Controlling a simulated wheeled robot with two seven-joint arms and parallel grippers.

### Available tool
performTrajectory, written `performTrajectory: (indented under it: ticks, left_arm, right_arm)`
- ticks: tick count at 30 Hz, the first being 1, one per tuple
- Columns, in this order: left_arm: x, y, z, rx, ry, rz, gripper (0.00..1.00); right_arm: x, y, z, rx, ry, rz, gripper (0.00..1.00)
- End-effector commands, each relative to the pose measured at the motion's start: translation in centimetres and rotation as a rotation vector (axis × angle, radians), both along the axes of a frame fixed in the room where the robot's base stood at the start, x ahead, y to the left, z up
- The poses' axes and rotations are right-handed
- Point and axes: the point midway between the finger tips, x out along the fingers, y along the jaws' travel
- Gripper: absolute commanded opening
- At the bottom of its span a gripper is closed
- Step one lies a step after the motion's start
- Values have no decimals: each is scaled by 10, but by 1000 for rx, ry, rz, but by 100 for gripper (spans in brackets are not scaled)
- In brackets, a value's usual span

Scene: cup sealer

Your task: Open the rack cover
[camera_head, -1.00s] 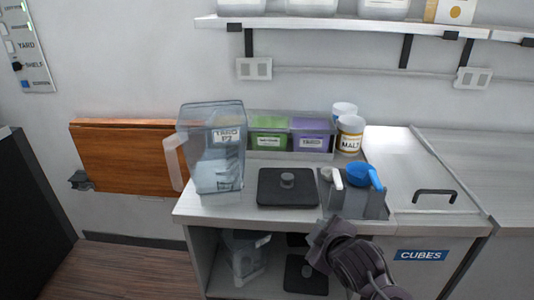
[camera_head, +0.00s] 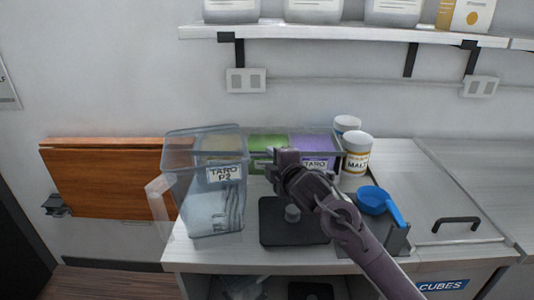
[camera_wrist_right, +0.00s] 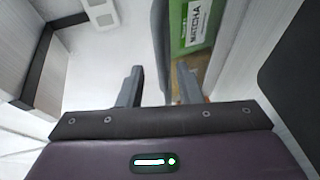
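The rack (camera_head: 310,152) stands against the wall at the back of the counter, its see-through cover closed as far as I can tell. Behind the cover are a green box (camera_head: 265,143) and a purple box (camera_head: 312,143). My right gripper (camera_head: 273,166) is at the rack's front, near the green box, and hides part of it. In the right wrist view the fingers (camera_wrist_right: 157,78) are apart. A grey edge (camera_wrist_right: 160,45), which looks like the cover's, runs between them beside the green MATCHA box (camera_wrist_right: 194,30). I cannot tell if they touch it. My left gripper is out of view.
White jars (camera_head: 357,155) and a blue scoop (camera_head: 371,200) are to the right. A shelf (camera_head: 330,36) hangs above.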

Motion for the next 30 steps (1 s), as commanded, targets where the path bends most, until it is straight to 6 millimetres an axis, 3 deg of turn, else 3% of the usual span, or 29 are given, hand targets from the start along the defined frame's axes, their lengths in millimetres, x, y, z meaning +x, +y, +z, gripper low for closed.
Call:
performTrajectory:
  ticks: [4, 8, 13, 19, 26, 30]
  left_arm:
    - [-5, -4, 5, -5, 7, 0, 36]
    - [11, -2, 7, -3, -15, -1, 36]
    - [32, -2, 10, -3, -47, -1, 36]
    - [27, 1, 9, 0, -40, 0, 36]
    - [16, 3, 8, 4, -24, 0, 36]
    - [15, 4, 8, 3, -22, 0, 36]
  right_arm:
    - [18, 8, -2, 1, 0, 0, 32]
    - [27, 12, -5, 1, 0, 0, 32]
    - [30, 13, -7, 0, 1, 0, 32]
    - [30, 13, -7, 1, 0, 0, 32]
    - [30, 13, -7, 1, 1, 0, 2]
    - [30, 13, -7, 0, 1, -1, 0]
